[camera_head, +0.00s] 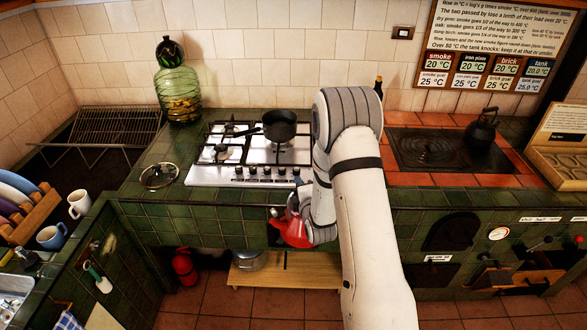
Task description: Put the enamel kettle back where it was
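A red enamel kettle (294,232) shows at the end of my arm, in front of the stove counter's tiled front face. It seems to hang in the air with nothing visible under it. My gripper (283,214) is at the kettle's upper part; its fingers are mostly hidden by my wrist and the kettle, but it appears to hold the kettle. A second kettle, black (481,128), stands on the right side of the dark iron plate (420,148).
A black pan (279,126) sits on the gas hob (225,176). A glass lid (159,175) and a green glass jar (178,92) are left of it. A dark bottle (378,87) stands behind my arm. A low wooden bench (250,274) and a red extinguisher (185,266) are below.

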